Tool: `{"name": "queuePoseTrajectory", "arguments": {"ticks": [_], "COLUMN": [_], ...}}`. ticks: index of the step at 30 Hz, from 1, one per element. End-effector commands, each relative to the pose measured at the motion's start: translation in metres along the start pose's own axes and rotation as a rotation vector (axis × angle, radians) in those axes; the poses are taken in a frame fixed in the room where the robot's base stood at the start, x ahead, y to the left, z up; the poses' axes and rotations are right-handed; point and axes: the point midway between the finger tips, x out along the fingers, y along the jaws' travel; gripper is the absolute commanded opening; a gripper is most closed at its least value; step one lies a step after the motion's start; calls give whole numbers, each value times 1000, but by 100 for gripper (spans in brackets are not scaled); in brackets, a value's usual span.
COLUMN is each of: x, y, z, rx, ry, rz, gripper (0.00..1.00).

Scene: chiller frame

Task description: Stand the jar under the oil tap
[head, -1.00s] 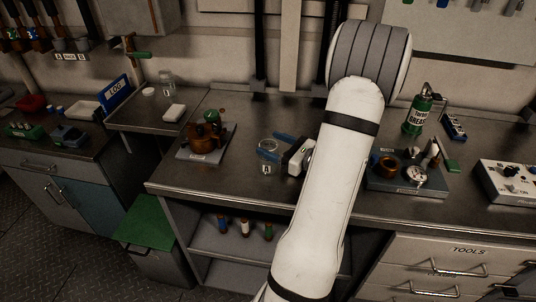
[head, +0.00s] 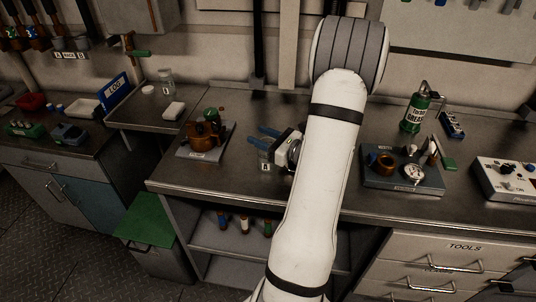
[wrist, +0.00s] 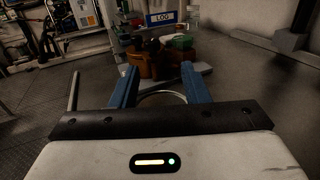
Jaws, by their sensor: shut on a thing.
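A clear glass jar with an "A" label (head: 265,166) is at the left middle of the bench. My gripper (head: 262,137) has its blue fingers shut on this jar, near its top. In the wrist view the round jar rim (wrist: 163,97) shows between the two fingers (wrist: 160,80). Whether the jar's base touches the bench is not clear. The oil tap, with a green handle (head: 140,54), is on the wall at the upper left, above the side shelf. A second clear jar, labelled "B" (head: 166,79), stands on that shelf.
A copper-brown device on a grey plate (head: 196,153) stands left of my gripper. A grease can (head: 416,112) and a fixture plate (head: 400,179) are at the right.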

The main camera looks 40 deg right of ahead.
Motion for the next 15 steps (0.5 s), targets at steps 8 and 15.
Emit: {"name": "queuePoseTrajectory", "arguments": {"ticks": [8, 15], "x": [0, 0], "y": [0, 0], "z": [0, 1], "rx": [0, -1], "ry": [0, 0], "rz": [-1, -1], "gripper": [8, 3]}}
